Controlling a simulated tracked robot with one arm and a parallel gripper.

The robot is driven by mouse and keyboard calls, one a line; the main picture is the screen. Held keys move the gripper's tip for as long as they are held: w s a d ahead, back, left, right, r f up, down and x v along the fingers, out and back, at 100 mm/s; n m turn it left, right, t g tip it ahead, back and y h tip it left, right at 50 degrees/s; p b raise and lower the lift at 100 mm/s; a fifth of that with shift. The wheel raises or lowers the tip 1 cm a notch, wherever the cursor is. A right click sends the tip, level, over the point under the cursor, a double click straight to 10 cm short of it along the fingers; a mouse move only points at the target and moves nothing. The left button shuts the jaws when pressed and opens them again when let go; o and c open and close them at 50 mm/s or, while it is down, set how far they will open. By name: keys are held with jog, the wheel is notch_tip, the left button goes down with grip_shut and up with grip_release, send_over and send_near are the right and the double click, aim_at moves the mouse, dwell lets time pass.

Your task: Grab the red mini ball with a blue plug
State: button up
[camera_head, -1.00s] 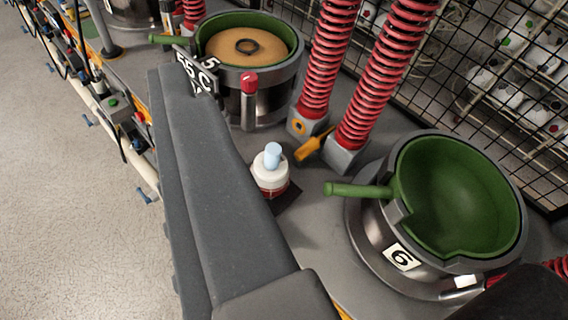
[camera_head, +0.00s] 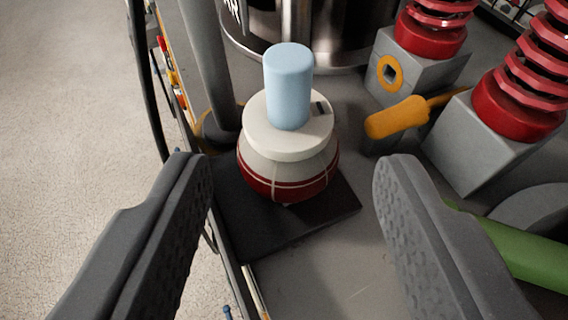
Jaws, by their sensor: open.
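The mini ball (camera_head: 289,182) has a red lower band, a white upper part and a light blue plug (camera_head: 288,88) standing upright on top. It rests on a dark square pad (camera_head: 245,235) on the grey bench. My gripper (camera_head: 292,168) is open, with one dark ridged finger at the lower left and one at the lower right. The ball shows between and beyond the fingertips, with a visible gap on each side. No contact shows.
Red springs on grey blocks (camera_head: 485,150) and an orange handle (camera_head: 397,118) stand to the right. A green handle (camera_head: 530,255) is at the lower right, near the right finger. A metal pot (camera_head: 335,40) and a grey post (camera_head: 207,60) stand behind. The bench edge is on the left.

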aim_at(291, 91)
jog(key=p+x, duration=0.1)
jog(key=x, duration=0.6)
jog(key=shift+w, duration=0.25)
jog(key=shift+p+x, duration=1)
jog(key=shift+x, duration=1.9)
jog(key=shift+s+f, duration=0.1)
jog(key=shift+f, duration=0.05)
grip_shut()
